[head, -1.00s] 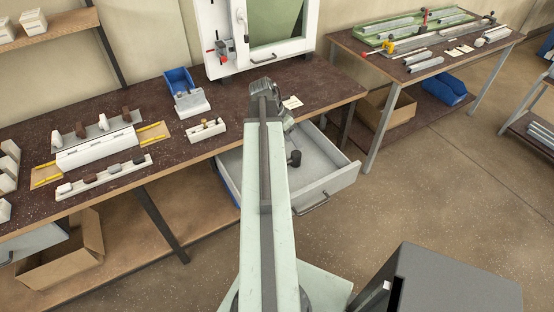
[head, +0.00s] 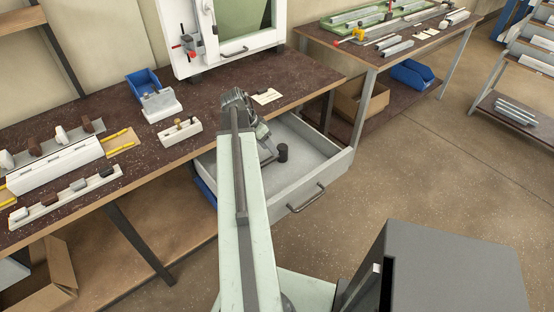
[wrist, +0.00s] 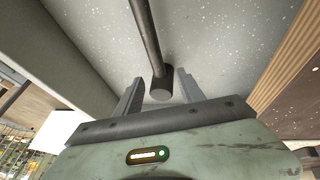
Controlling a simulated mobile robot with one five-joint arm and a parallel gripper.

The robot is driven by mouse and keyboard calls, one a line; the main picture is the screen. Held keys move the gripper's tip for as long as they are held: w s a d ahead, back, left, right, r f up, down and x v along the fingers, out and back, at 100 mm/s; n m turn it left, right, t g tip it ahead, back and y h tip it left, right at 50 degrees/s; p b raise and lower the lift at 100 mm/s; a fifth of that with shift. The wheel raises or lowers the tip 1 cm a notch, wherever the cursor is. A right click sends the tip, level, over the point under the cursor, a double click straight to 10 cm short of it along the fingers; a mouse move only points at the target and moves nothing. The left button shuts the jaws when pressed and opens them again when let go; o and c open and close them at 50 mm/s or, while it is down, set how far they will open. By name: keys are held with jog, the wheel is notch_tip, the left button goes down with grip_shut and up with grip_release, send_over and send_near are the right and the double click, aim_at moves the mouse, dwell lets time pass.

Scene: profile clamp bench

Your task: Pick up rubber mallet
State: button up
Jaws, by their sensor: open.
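The rubber mallet (head: 282,152) lies in the open drawer (head: 318,158) under the bench, its dark head near the drawer's middle. In the wrist view its dark handle (wrist: 147,35) runs down from the top edge to the cylindrical head (wrist: 161,88). My gripper (wrist: 159,77) is open, and the head appears between its two grey fingers in that view. I cannot tell how far the fingertips are above it. In the head view my gripper (head: 266,141) is over the drawer, left of the mallet head, with its fingertips hard to make out.
The drawer walls surround the mallet, and the bench top (head: 210,125) overhangs behind it. A blue bin (head: 143,82), a small block with knobs (head: 180,132) and a white card (head: 267,96) sit on the bench. A grey box (head: 450,265) stands at front right.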

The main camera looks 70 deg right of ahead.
jog(key=b+x, duration=0.4)
jog(key=shift+a+f+b, duration=0.15)
jog(key=shift+f+b, duration=0.2)
jog(key=shift+f, duration=0.15)
jog(key=shift+s+f, duration=0.15)
jog(key=shift+f, duration=0.05)
jog(key=shift+r, duration=0.2)
grip_shut()
jog(key=shift+r, duration=0.15)
notch_tip(320, 180, up, 10)
jog(key=p, duration=1)
